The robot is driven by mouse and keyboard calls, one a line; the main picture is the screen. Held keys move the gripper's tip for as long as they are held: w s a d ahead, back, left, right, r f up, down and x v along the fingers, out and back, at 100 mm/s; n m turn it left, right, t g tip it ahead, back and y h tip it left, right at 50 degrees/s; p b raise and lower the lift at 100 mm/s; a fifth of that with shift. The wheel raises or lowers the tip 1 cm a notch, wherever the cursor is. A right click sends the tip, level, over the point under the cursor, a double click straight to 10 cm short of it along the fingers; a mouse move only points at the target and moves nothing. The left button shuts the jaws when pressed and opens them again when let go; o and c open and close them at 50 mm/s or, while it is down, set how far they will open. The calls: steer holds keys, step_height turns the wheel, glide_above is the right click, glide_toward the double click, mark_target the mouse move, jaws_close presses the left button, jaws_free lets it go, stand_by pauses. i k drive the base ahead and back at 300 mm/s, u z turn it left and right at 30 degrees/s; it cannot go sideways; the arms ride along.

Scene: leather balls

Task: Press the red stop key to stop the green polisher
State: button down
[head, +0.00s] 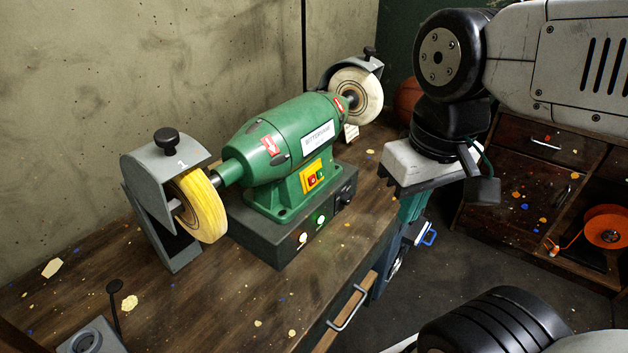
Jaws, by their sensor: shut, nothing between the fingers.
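The green polisher (275,140) stands on the wooden bench, with a yellow wheel (203,205) at its left end and a pale wheel (356,95) at its right end. A yellow switch plate (304,186) on its front carries a red key (311,181) beside a green one (321,176). The dark base below has a small reddish button (302,238), a green one (320,219) and a black knob (346,194). My gripper (410,186) is shut and empty, to the right of the polisher and apart from it. Its fingertips are hard to make out.
A black-topped stalk (114,300) rises at front left. A concrete wall (150,60) is behind. A drawer cabinet (520,150) with an orange reel (605,228) stands right. A ball (407,95) is partly hidden.

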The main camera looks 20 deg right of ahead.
mark_target(312, 179)
steer(key=z, duration=0.4)
steer(key=k, duration=0.95)
steer(key=u, duration=0.2)
